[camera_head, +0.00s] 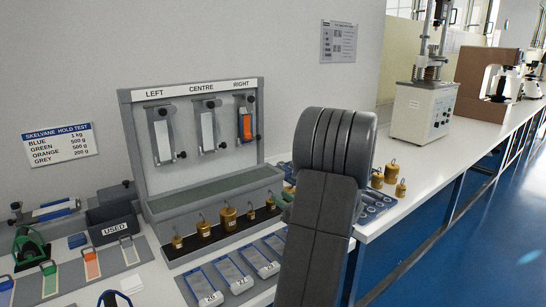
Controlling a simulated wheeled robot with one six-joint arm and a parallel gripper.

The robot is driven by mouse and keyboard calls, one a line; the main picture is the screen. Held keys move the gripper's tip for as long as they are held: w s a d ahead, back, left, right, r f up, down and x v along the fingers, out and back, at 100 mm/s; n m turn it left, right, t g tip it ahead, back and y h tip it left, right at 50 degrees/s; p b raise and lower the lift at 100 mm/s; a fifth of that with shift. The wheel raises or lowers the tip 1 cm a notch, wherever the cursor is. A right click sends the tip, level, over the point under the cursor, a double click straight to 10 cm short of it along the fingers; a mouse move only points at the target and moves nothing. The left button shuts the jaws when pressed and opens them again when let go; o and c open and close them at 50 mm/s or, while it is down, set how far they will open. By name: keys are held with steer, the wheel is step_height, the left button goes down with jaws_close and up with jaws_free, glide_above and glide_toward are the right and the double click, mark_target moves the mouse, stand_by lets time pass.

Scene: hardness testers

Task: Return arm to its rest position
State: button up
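My arm (327,200) rises from the bottom edge in the middle of the camera_head view. Its rounded dark grey ribbed joint stands in front of the bench. My gripper does not show, so I cannot tell whether it is open or holding anything. The arm hides part of the bench to the right of the grey test stand (135,135). The stand has positions labelled LEFT, CENTRE and RIGHT. White strips hang at left and centre, and an orange piece (246,126) is at right.
Brass weights (229,218) stand along the stand's front, with more (391,172) right of my arm. Numbered trays (235,275) lie in front. A USED bin (112,227) is at left. A testing machine (423,108) stands at the back right. Blue floor lies open at right.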

steer(key=x, duration=0.8)
steer(key=shift+f, duration=0.25)
step_height(320, 180, up, 3)
steer(key=shift+s, duration=0.1)
steer(key=shift+r+p, duration=0.3)
steer(key=shift+r, duration=0.3)
steer(key=shift+f, duration=0.1)
